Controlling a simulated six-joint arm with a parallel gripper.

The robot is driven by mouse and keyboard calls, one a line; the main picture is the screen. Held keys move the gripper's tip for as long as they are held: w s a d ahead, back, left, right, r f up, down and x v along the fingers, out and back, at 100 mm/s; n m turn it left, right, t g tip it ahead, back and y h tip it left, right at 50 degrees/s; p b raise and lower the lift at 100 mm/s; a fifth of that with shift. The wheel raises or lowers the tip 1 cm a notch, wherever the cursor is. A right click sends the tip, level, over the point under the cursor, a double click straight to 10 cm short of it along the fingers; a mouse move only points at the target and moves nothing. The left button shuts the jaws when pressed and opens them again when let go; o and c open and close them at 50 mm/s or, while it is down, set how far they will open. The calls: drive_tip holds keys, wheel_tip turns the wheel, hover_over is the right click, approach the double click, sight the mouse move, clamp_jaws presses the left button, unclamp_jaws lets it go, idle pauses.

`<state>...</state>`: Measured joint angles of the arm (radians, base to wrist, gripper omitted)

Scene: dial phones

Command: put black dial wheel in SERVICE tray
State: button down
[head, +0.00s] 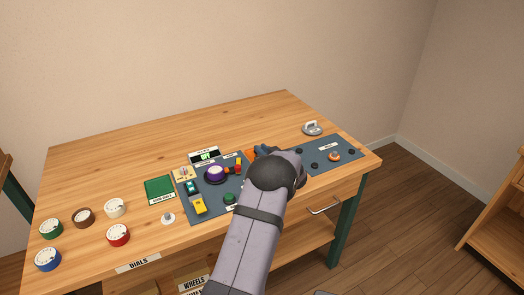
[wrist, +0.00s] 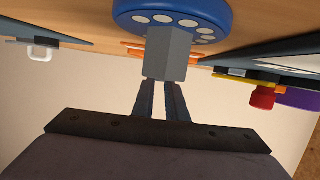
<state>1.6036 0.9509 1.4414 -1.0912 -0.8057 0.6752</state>
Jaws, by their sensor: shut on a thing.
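In the wrist view, my gripper (wrist: 163,84) is shut on a grey block (wrist: 168,52). The block stands against a blue round dial wheel (wrist: 175,10) with white finger holes, cut off by the top edge. I see no black dial wheel in either view. In the head view, my arm covers the gripper tips and whatever they hold, over the middle right of the table. A bit of orange (head: 250,154) shows just left of the wrist. I cannot read the word SERVICE on any label, and cannot tell which thing is that tray.
Green, brown, white, red and blue dials (head: 47,258) sit at the table's left. A dark mat (head: 198,216) with a purple dial (head: 215,174) and coloured blocks lies left of my arm. Another dark mat (head: 350,166) lies right. The back left of the table is clear.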

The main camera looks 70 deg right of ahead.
drive_tip(key=c, duration=1.8)
unclamp_jaws()
drive_tip(key=shift+a+f, duration=0.25)
drive_tip(key=shift+f, duration=0.6)
drive_tip(key=shift+o, duration=0.2)
drive_tip(key=shift+d+r, duration=0.15)
drive_tip(key=shift+r, duration=0.2)
drive_tip(key=shift+s+r, duration=0.15)
drive_tip(key=v, duration=0.8)
drive_tip(key=r+v, duration=0.1)
drive_tip(key=v, duration=0.2)
drive_tip(key=shift+s+r, duration=0.15)
